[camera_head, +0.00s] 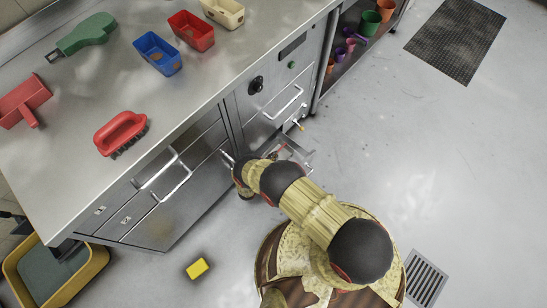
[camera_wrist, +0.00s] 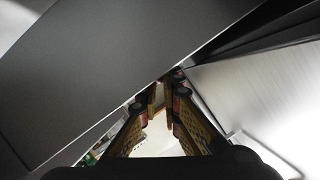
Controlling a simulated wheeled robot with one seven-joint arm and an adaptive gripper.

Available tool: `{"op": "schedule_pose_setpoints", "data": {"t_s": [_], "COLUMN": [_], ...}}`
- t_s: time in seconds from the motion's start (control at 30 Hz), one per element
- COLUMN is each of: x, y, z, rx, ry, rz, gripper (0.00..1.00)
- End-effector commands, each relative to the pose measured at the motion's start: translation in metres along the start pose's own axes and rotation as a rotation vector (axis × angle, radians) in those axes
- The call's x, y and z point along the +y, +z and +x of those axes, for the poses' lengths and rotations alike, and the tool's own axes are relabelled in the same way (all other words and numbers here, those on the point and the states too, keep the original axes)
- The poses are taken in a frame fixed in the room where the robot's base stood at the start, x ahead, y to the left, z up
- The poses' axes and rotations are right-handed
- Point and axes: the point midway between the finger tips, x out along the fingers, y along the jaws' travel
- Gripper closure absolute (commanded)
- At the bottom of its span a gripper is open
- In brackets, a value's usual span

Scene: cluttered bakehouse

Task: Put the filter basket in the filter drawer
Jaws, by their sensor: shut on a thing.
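My gripper (camera_head: 229,157) is low against the cabinet front, between the left drawers and a pulled-out metal drawer or frame (camera_head: 300,153). In the wrist view my two fingers (camera_wrist: 160,92) close together just below the edge of a dark panel. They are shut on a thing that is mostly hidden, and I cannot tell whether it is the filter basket. The pulled-out drawer, possibly the filter drawer, sits low under the unit with the black knob. My arm covers part of it, so its contents are unclear.
The steel counter (camera_head: 205,95) above holds a red brush (camera_head: 120,130), a blue tub (camera_head: 157,52), a red tub (camera_head: 191,30) and a green scoop (camera_head: 85,35). A yellow sponge (camera_head: 197,268) lies on the floor. The floor at right is mostly clear, with a dark mat (camera_head: 456,40).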

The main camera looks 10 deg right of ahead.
Motion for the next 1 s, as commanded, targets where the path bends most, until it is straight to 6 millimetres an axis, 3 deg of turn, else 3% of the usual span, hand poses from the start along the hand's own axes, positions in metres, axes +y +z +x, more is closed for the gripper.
{"op": "schedule_pose_setpoints", "data": {"t_s": [0.07, 0.1, 0.4, 0.8, 1.0], "x": [0.001, 0.002, 0.002, -0.001, -0.002], "y": [0.001, 0.002, 0.002, -0.001, -0.001], "z": [0.001, 0.001, 0.001, -0.001, -0.035], "rx": [0.000, 0.000, 0.000, 0.000, -0.002], "ry": [0.000, 0.000, 0.000, 0.000, -0.004], "rz": [0.000, 0.000, 0.000, -0.001, -0.004], "gripper": [1.00, 0.93, 0.76, 0.75, 0.75]}}
